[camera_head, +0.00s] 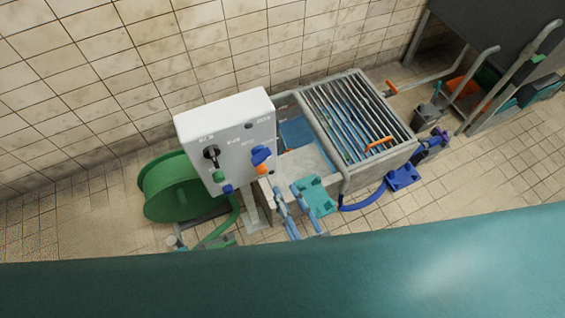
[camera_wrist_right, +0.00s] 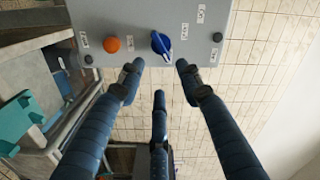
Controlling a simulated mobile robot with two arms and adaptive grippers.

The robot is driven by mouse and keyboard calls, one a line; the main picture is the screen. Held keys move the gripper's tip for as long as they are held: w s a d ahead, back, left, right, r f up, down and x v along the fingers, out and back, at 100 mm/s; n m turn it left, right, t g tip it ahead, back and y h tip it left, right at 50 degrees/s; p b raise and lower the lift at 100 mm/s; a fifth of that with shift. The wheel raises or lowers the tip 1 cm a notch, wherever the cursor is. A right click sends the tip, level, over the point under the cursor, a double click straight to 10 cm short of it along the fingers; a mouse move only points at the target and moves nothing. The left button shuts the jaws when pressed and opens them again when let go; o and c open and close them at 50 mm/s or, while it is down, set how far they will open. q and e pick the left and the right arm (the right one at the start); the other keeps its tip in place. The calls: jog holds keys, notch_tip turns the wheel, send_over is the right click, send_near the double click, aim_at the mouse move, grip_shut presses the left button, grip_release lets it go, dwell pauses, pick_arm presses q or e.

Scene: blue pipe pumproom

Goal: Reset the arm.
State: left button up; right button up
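The pale control box (camera_head: 230,115) carries a black switch, a blue knob (camera_head: 261,155) and an orange button (camera_head: 262,170). In the right wrist view the gripper (camera_wrist_right: 158,72) is open and empty, with three fingers spread. The blue knob (camera_wrist_right: 161,44) is just past the gap between the two outer fingertips, apparently not gripped. The orange button (camera_wrist_right: 112,44) is left of it.
A green hose reel (camera_head: 170,188) stands left of the box. A tank with a slatted grate (camera_head: 352,112) is right of it, with a teal part (camera_head: 317,195) close to my gripper. A large teal curved surface (camera_head: 300,275) fills the bottom foreground. Tiled floor is clear at far left.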

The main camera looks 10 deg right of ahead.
jog(key=s+d+f+n+g+h, duration=0.1)
jog(key=s+d+f+n+g, duration=0.15)
jog(key=f, duration=0.65)
jog(key=s+d+f+n+g+h, duration=0.1)
jog(key=s+d+f+n+g, duration=0.15)
jog(key=f, duration=0.65)
jog(key=s+d+f+n+g, duration=0.2)
jog(key=s+d+f+g, duration=0.1)
jog(key=f, duration=0.6)
jog(key=s+d+f+n+g+h, duration=0.1)
jog(key=s+d+f+n+g, duration=0.1)
jog(key=s+d+f+g, duration=0.2)
jog(key=s+d+f+n+g+h, duration=0.2)
jog(key=s+d+f+g, duration=0.2)
jog(key=s, duration=1.2)
jog(key=d+f, duration=0.3)
jog(key=f, duration=0.2)
jog(key=shift+f+h, duration=0.3)
jog(key=shift+f, duration=0.05)
